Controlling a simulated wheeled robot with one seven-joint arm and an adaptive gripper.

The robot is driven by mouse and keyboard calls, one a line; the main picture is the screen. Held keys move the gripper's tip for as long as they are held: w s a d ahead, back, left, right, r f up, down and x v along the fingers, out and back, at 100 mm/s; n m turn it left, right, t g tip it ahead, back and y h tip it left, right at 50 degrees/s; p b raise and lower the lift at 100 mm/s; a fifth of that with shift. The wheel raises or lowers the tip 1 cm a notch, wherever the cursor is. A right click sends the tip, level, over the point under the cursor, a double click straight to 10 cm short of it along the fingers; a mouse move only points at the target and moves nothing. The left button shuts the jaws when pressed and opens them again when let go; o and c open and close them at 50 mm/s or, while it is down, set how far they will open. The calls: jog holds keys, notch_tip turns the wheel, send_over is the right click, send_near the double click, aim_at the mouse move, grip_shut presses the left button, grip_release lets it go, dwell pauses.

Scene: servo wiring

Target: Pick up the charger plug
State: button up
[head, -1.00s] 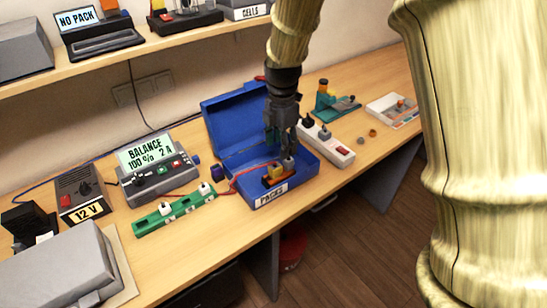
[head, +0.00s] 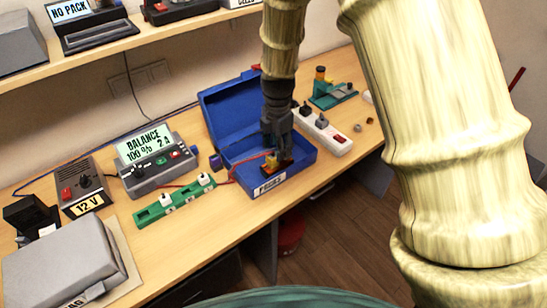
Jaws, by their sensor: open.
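My gripper (head: 279,152) hangs pointing down over the open blue box (head: 243,176) labelled PACKS. Its fingers are open, and their tips are close to a dark pack with a yellow part (head: 271,162) inside the box; whether they touch it I cannot tell. A red lead (head: 236,163) runs over the box's left edge to this yellow part. The gripper hides the right part of the pack. Which piece is the charger plug is not clear; the yellow connector at the lead's end may be it. The charger (head: 155,165) shows BALANCE 100 % 2 A.
A green strip with white pieces (head: 176,204) lies left of the box. A white power strip (head: 335,143) with dark plugs stands close on the right. A 12 V supply (head: 83,190), a grey case (head: 65,270) and a shelf (head: 100,55) surround the bench. The bench front is partly clear.

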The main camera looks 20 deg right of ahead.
aim_at(275, 154)
jog(key=shift+w+a+f+p, duration=0.15)
jog(key=shift+f+p, duration=0.3)
jog(key=shift+f, duration=0.25)
jog(key=shift+f+p, duration=0.45)
jog(key=shift+f, duration=0.95)
grip_shut()
jog(key=shift+r, duration=0.2)
jog(key=shift+r+b, duration=0.55)
jog(key=shift+b, duration=0.05)
jog(key=shift+r+b, duration=0.55)
jog(key=shift+r, duration=0.4)
jog(key=s+a+r+b, duration=0.1)
jog(key=s+a+b, duration=0.1)
jog(key=s, duration=0.5)
jog(key=s+a+b, duration=0.3)
jog(key=s+a, duration=0.2)
jog(key=s, duration=0.2)
jog(key=shift+s+r, duration=0.25)
jog(key=shift+r, duration=0.1)
